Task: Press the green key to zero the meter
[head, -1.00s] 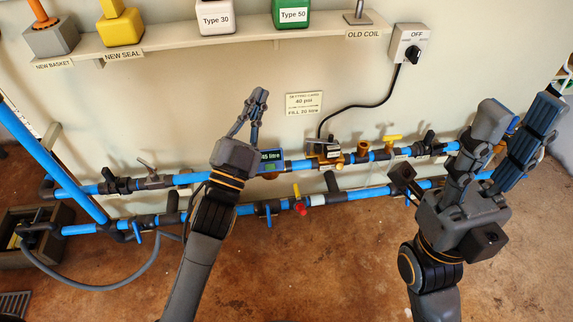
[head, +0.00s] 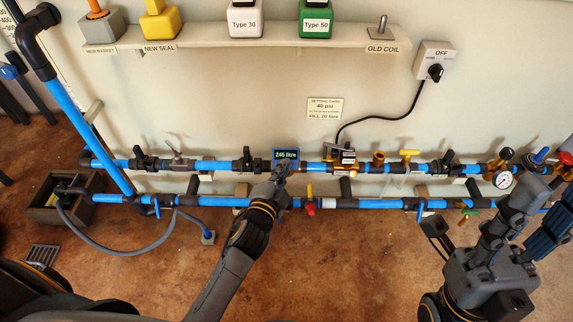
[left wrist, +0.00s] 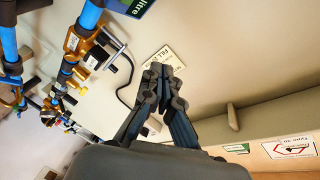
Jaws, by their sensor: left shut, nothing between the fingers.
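The blue meter (head: 286,154) sits on the upper blue pipe in the head view, its display reading 245 litre. A corner of the meter (left wrist: 137,5) shows at the top of the left wrist view. I cannot make out the green key; the lower part of the meter is hidden behind my left gripper (head: 281,168). That gripper is shut and empty, its tips right in front of the meter's lower edge; I cannot tell whether they touch. It also shows in the left wrist view (left wrist: 162,74). My right gripper (head: 541,195) is open at the far right.
Pipes with valves run along the wall, including a red-and-yellow valve (head: 310,207) just right of my left gripper. A pressure gauge (head: 503,180) is near my right gripper. A shelf (head: 220,40) with blocks is above. The floor (head: 350,265) in front is clear.

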